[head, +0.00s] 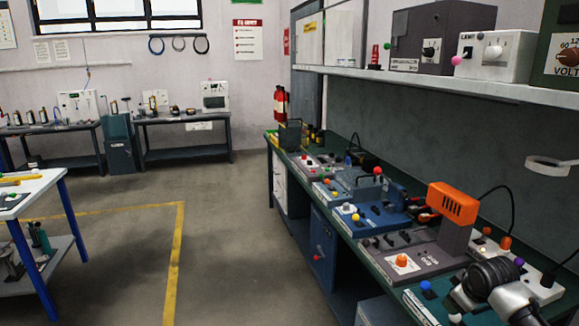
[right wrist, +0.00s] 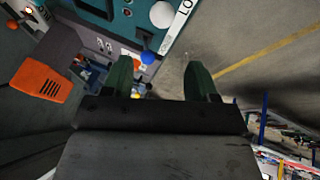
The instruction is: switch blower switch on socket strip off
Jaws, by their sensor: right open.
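The white socket strip (head: 545,291) lies along the back of the green bench at the far right of the head view. An orange plug, a black plug and small yellow and purple knobs stand on it. My right arm hides part of it, and I cannot tell which knob is the blower switch. An orange blower-like housing (head: 453,206) stands left of the strip; it also shows in the right wrist view (right wrist: 48,83). My right gripper (right wrist: 158,66) is open and empty, its two green fingers apart over the bench's front edge. My left gripper is not in view.
A teal unit (right wrist: 128,30) with blue and white knobs is close to my right fingertips. Several devices with coloured knobs crowd the bench. A shelf (head: 430,82) with control boxes hangs above it. The floor (head: 225,240) left of the bench is clear.

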